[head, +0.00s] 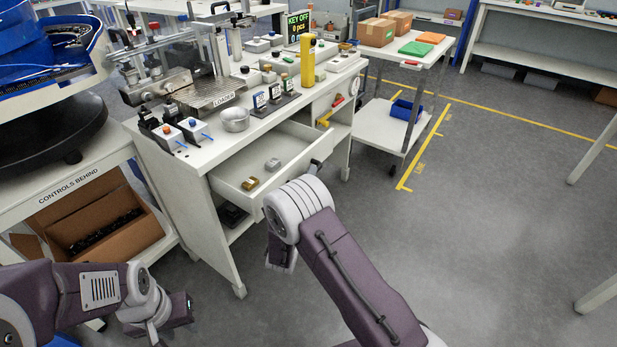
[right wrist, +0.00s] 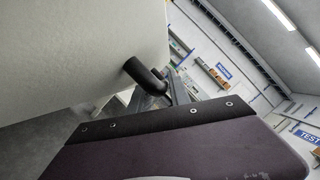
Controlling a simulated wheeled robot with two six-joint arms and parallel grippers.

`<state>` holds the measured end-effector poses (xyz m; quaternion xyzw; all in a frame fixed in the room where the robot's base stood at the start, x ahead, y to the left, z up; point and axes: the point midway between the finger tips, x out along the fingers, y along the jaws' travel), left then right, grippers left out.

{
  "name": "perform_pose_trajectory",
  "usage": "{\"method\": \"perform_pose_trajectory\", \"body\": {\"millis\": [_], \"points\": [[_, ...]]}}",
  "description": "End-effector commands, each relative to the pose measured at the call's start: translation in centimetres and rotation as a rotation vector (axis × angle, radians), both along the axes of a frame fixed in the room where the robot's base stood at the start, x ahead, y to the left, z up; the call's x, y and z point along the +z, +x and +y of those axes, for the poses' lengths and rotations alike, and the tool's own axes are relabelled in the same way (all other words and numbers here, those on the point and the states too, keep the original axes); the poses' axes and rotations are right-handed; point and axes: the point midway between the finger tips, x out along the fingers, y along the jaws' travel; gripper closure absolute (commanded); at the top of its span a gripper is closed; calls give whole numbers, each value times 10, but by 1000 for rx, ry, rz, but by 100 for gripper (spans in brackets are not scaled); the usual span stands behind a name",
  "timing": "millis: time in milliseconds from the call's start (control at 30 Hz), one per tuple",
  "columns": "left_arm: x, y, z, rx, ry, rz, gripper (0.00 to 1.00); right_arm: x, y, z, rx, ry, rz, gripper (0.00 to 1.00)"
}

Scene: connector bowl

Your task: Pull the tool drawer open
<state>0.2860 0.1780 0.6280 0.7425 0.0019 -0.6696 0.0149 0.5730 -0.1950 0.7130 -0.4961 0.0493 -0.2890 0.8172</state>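The tool drawer (head: 232,178) is a white drawer under the workbench top. In the head view it stands well out from the bench, its inside exposed. A brass block (head: 250,184) and a grey block (head: 273,164) lie in it. In the right wrist view a black bent handle (right wrist: 143,74) sticks out of a pale panel. My right gripper (right wrist: 170,94) is at this handle; whether its fingers touch or close on it is unclear.
The workbench (head: 205,150) carries a metal bowl (head: 235,119), a yellow post (head: 308,65) and a fixture. A cardboard box (head: 105,225) stands on a shelf at the left. A white cart (head: 385,125) with a blue bin (head: 406,110) is behind. Grey floor is free at the right.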

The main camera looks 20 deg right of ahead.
Motion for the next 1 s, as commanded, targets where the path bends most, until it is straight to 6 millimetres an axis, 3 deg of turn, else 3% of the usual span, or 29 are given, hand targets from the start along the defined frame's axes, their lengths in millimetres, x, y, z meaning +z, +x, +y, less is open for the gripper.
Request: {"method": "perform_pose_trajectory", "body": {"millis": [167, 600, 1000], "points": [[3, 0, 0, 0, 0, 0, 64, 0, -4, 3, 2, 1, 0, 77], [23, 0, 0, 0, 0, 0, 64, -17, -71, 46, 3, -1, 1, 77], [23, 0, 0, 0, 0, 0, 64, -19, -75, 48, -1, 0, -1, 77]]}}
